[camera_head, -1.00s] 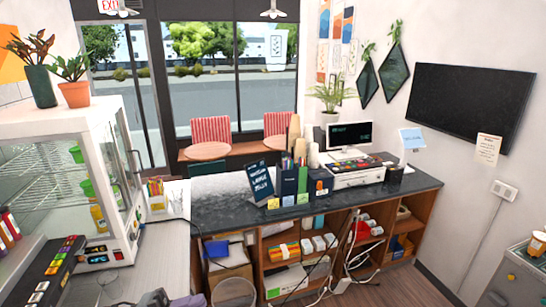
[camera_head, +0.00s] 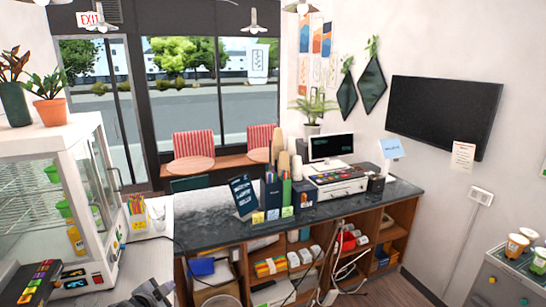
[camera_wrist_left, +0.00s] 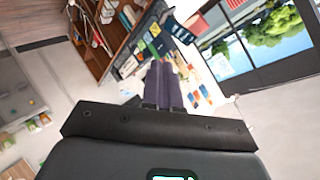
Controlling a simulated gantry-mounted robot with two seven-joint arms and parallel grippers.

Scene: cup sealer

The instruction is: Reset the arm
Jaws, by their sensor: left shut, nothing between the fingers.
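My left gripper (camera_head: 152,290) shows only in part at the bottom edge of the head view, in front of the counter. In the left wrist view its two dark fingers (camera_wrist_left: 162,66) lie side by side, shut, with nothing between them. It touches nothing that I can see. My right gripper is not in view.
A glass display cabinet (camera_head: 47,157) stands at the left, beside a holder with coloured sticks (camera_head: 137,208). A dark counter (camera_head: 215,215) with a register (camera_head: 340,184) and open shelves stands ahead. Several cups (camera_head: 516,246) stand on a grey unit (camera_head: 497,285) at the right.

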